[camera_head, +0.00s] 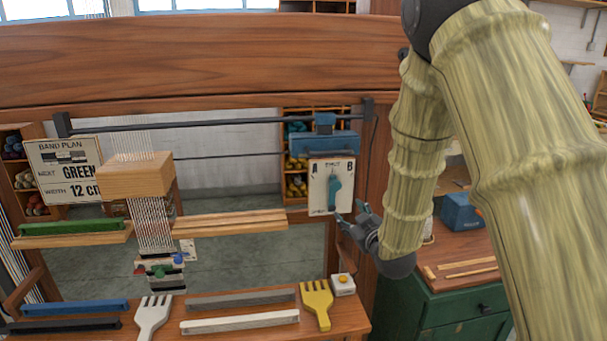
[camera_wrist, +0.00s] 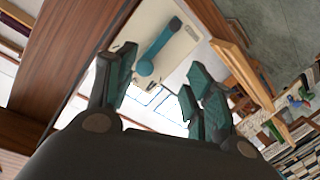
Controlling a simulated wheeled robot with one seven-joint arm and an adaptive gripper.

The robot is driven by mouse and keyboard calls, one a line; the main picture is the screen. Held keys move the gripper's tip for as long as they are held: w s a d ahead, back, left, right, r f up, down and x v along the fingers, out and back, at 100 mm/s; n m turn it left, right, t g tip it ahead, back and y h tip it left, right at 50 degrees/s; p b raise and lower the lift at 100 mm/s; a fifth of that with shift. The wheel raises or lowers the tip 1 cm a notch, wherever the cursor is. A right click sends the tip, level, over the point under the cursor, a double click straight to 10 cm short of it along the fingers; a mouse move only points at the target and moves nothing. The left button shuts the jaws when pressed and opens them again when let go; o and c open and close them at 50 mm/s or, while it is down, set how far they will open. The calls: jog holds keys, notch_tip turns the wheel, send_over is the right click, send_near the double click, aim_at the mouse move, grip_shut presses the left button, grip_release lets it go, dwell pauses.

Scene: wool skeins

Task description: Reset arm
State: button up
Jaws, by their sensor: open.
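My gripper (camera_head: 358,226) is open and empty in the head view, just below and right of the A/B switch plate. In the wrist view my gripper (camera_wrist: 160,88) shows its two teal-padded fingers spread apart. The cream switch plate (camera_head: 318,197) carries a teal lever (camera_head: 334,190) and hangs under a blue box (camera_head: 322,143) on the loom's right side. The plate (camera_wrist: 182,55) and lever (camera_wrist: 158,45) also show ahead of the fingers in the wrist view. The fingers look apart from the lever. My arm covers the right part of the head view.
The loom's wooden post and top beam (camera_head: 200,57) stand close to my arm. A bench (camera_head: 260,332) in front holds a white comb (camera_head: 153,316), a yellow comb (camera_head: 317,303), several bars and a small button box (camera_head: 342,285). A green cabinet (camera_head: 470,335) stands at right.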

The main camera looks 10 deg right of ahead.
jog(key=s+f+m+g+h, duration=0.1)
jog(key=s+f+g, duration=0.2)
jog(key=s+f, duration=0.6)
jog(key=s+f+m+g, duration=0.25)
jog(key=s+f, duration=0.25)
jog(key=f, duration=0.8)
jog(key=s+f+m+g+h, duration=0.1)
jog(key=s+f+g, duration=0.2)
jog(key=s+f, duration=0.55)
jog(key=s+f+m+g, duration=0.1)
jog(key=s+f+g, duration=0.3)
jog(key=s, duration=1)
jog(key=s+a+f+m+g, duration=0.1)
jog(key=s+f+g, duration=0.2)
jog(key=s+f, duration=0.7)
jog(key=s, duration=0.4)
jog(key=shift+s+f+g, duration=0.15)
jog(key=shift+f+g, duration=0.05)
jog(key=shift+g, duration=0.15)
jog(key=shift+a, duration=0.1)
jog(key=shift+c, duration=0.4)
